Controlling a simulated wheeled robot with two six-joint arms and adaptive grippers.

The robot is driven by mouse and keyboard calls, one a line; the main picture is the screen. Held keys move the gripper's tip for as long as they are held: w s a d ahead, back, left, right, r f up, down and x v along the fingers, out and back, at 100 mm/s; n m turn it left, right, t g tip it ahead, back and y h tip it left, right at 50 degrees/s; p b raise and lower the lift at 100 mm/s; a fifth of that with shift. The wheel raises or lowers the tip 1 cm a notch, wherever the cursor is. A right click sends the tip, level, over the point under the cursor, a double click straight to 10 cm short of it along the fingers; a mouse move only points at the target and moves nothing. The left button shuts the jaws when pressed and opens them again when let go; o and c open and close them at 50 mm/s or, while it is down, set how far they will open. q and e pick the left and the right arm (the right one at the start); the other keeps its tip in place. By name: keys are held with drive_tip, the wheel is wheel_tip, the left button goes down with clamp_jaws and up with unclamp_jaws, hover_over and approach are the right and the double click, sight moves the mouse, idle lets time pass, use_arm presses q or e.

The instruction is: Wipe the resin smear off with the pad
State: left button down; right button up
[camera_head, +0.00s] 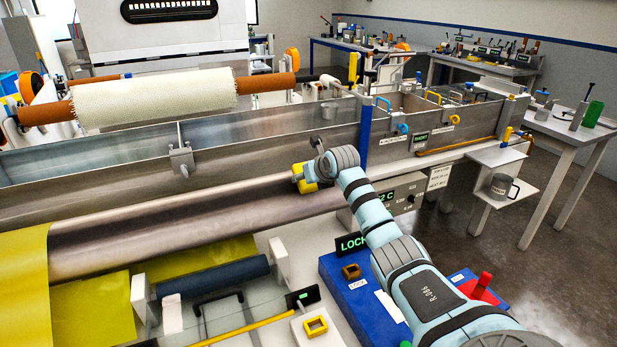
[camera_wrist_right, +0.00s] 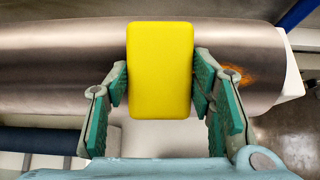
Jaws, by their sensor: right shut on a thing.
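My right gripper (camera_wrist_right: 158,85) is shut on the yellow pad (camera_wrist_right: 160,65), with a finger on each side of it. In the head view the pad (camera_head: 304,182) is at the end of my right arm, over the right part of the long metal roller (camera_head: 180,232). The roller also fills the upper part of the wrist view (camera_wrist_right: 75,60). The orange-brown resin smear (camera_wrist_right: 236,75) is on the roller near its right end, to the right of the pad and apart from it in the picture. I cannot tell whether the pad touches the roller. My left gripper is not in view.
A long metal bath (camera_head: 250,135) lies behind the roller. A blue post (camera_head: 365,135) stands close behind my right wrist. A dark blue roll (camera_head: 212,277) and yellow sheet (camera_head: 25,290) are in front at the left. A blue lock panel (camera_head: 345,290) lies below my arm.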

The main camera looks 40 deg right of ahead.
drive_tip(key=shift+w+f+b, duration=0.25)
drive_tip(key=shift+f+b, duration=0.1)
drive_tip(key=shift+f, duration=0.15)
drive_tip(key=shift+d, duration=0.15)
